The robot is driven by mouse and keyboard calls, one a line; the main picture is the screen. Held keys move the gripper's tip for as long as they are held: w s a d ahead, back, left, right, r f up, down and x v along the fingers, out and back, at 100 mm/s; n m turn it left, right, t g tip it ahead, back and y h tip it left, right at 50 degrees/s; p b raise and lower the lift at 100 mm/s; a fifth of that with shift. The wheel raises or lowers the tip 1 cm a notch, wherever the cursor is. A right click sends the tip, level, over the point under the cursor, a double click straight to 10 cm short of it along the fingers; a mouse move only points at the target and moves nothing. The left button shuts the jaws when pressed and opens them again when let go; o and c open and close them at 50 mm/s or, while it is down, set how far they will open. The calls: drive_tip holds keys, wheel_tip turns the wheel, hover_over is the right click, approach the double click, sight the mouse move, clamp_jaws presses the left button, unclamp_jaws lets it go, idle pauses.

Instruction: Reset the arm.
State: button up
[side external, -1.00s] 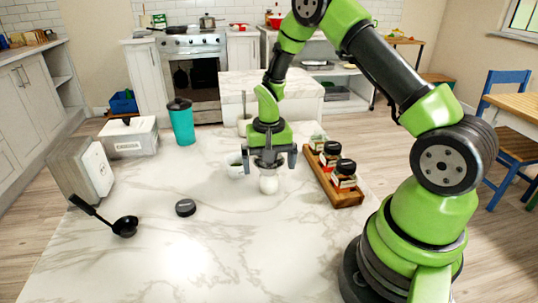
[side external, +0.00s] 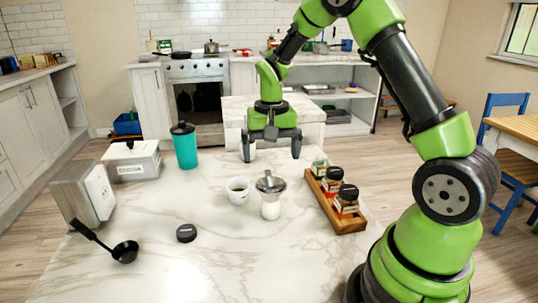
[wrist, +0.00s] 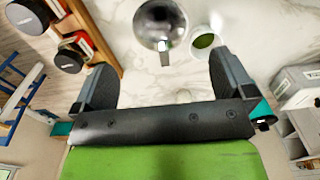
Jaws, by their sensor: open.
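My gripper (side external: 272,154) is open and empty, raised above the marble counter (side external: 225,265) with its fingers pointing down. Below it and nearer the camera stands a white container topped by a silver, funnel-like piece (side external: 270,184). My gripper is clear of both. In the wrist view the two fingers (wrist: 163,78) are spread wide. The silver piece (wrist: 160,22) shows beyond them, near the top edge. A white cup (side external: 238,191) stands left of the container. It also shows in the wrist view (wrist: 203,42), with green contents.
A wooden rack (side external: 335,210) with spice jars is at right. A teal tumbler (side external: 185,150), a white box (side external: 132,163), and a grey-white box (side external: 85,192) stand at left. A black ladle (side external: 122,251) and a small black lid (side external: 186,233) lie in front. The counter's front is mostly clear.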

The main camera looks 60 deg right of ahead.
drive_tip(key=s+a+r+n+t, duration=0.1)
drive_tip(key=s+a+r+t, duration=0.1)
drive_tip(key=s+a+r, duration=0.3)
drive_tip(key=s+a+r+n+t, duration=0.1)
drive_tip(key=s+a+r+t, duration=0.15)
drive_tip(key=r, duration=0.55)
drive_tip(key=s+a+r+n+t+y, duration=0.2)
drive_tip(key=s+a, duration=0.3)
drive_tip(key=s, duration=0.5)
drive_tip(key=shift+a+r+n+t, duration=0.2)
drive_tip(key=shift+r+n+t, duration=0.15)
drive_tip(key=shift+n, duration=0.25)
